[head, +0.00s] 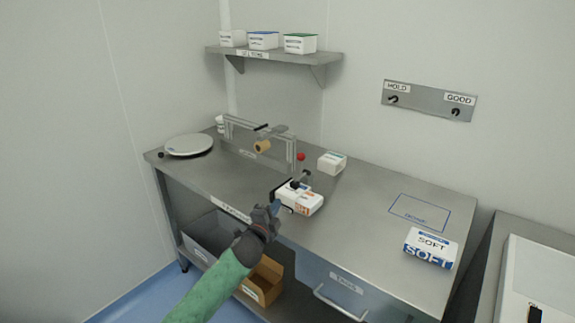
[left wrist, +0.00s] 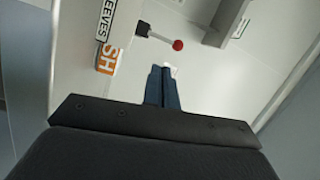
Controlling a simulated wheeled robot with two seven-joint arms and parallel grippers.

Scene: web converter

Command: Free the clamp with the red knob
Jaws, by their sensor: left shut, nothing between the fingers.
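The red knob (head: 301,156) shows beside the right post of a metal frame (head: 291,150) on the steel bench. In the left wrist view the red knob (left wrist: 178,44) sits at the end of a thin rod from a dark clamp body (left wrist: 142,29). In the head view a dark clamp part (head: 295,184) lies over a white and orange box (head: 305,201). My left gripper (head: 276,206) is shut and empty, just left of the box at the bench's front edge. Its closed fingertips (left wrist: 162,70) point toward the knob, apart from it. My right gripper is not in view.
A yellow roll (head: 262,147) hangs on the frame. A white carton (head: 332,163) stands behind the box, and a SOFT box (head: 431,248) stands at the right. A round white plate (head: 189,145) is at the left. The bench between the carton and SOFT box is clear.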

